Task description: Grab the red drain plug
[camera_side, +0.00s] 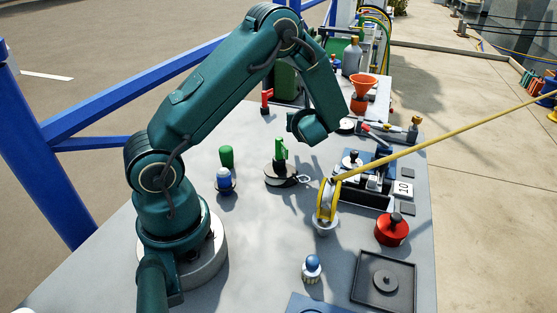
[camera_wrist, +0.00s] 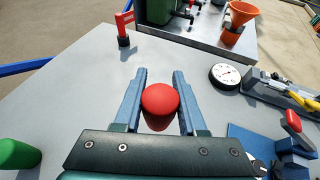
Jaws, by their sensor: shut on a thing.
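The red drain plug (camera_wrist: 160,103), with a rounded red top, sits between the two blue-grey fingers of my gripper (camera_wrist: 160,76) in the wrist view. The fingers are shut on its sides. The plug's lower end is hidden, so I cannot tell whether it touches the table. In the side view my wrist hangs low over the far part of the grey table (camera_side: 256,239). My fingers and the plug are hidden there.
A red handle (camera_wrist: 123,27) and a round gauge (camera_wrist: 225,74) stand beyond my gripper. An orange funnel (camera_side: 365,86) is at the back. Green-topped pieces (camera_side: 226,158) stand nearer my base. A red knob (camera_side: 392,230) is at right.

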